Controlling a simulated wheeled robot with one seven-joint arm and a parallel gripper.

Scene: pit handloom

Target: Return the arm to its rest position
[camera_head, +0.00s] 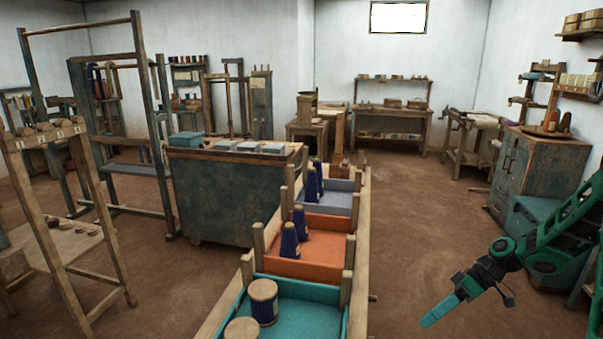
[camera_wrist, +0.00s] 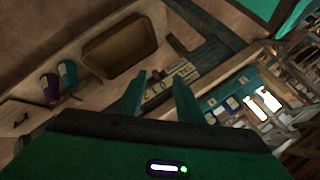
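My green arm (camera_head: 548,262) reaches in from the right edge of the head view, bent, over the brown floor. My gripper (camera_head: 428,319) points down and to the left, to the right of the long tray bench and apart from it. In the wrist view my gripper (camera_wrist: 158,76) shows two green fingers with a gap between them. It is open, with nothing between the fingers.
A bench holds teal (camera_head: 312,318), orange (camera_head: 318,262) and grey (camera_head: 338,203) trays with dark cones and spools. A green cabinet (camera_head: 538,172) stands on the right, near my arm. A workbench (camera_head: 222,205) and wooden frames stand left. Open floor (camera_head: 415,235) lies between bench and cabinet.

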